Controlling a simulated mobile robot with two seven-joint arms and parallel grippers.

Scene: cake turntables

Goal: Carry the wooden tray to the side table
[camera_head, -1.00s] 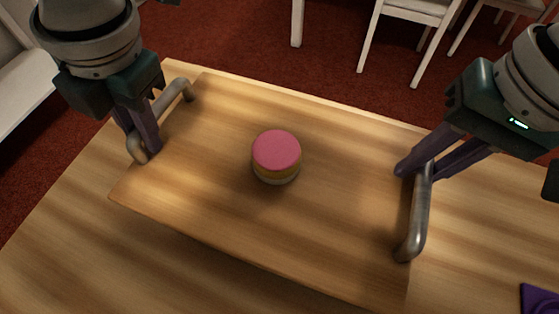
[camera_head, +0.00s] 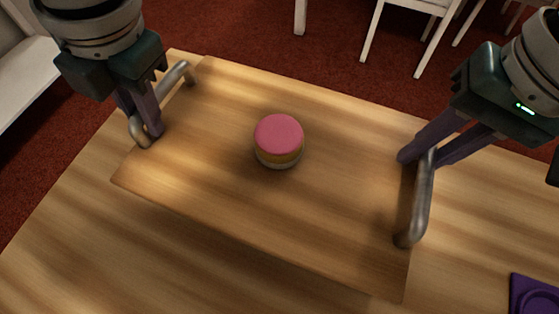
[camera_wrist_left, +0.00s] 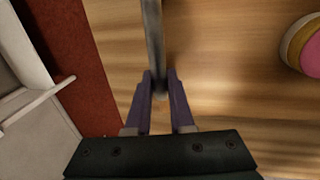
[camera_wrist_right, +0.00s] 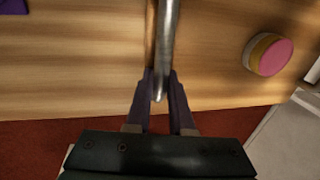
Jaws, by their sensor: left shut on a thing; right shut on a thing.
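The wooden tray (camera_head: 220,190) is a flat board with a metal handle at each short end, seen over the wooden table in the head view. A small round cake (camera_head: 279,141) with a pink top stands near its middle, upright. My left gripper (camera_head: 150,120) is shut on the left handle (camera_head: 177,75). My right gripper (camera_head: 418,160) is shut on the right handle (camera_head: 420,205). In the left wrist view the handle (camera_wrist_left: 154,40) runs between the fingers, and in the right wrist view the other handle (camera_wrist_right: 167,45) does too. I cannot tell whether the tray touches the table.
The wooden table (camera_head: 60,220) extends around the tray. A purple item (camera_head: 535,295) lies at the lower right. White chairs (camera_head: 410,20) stand on the red carpet (camera_head: 250,35) behind. White furniture (camera_head: 25,75) stands at the left.

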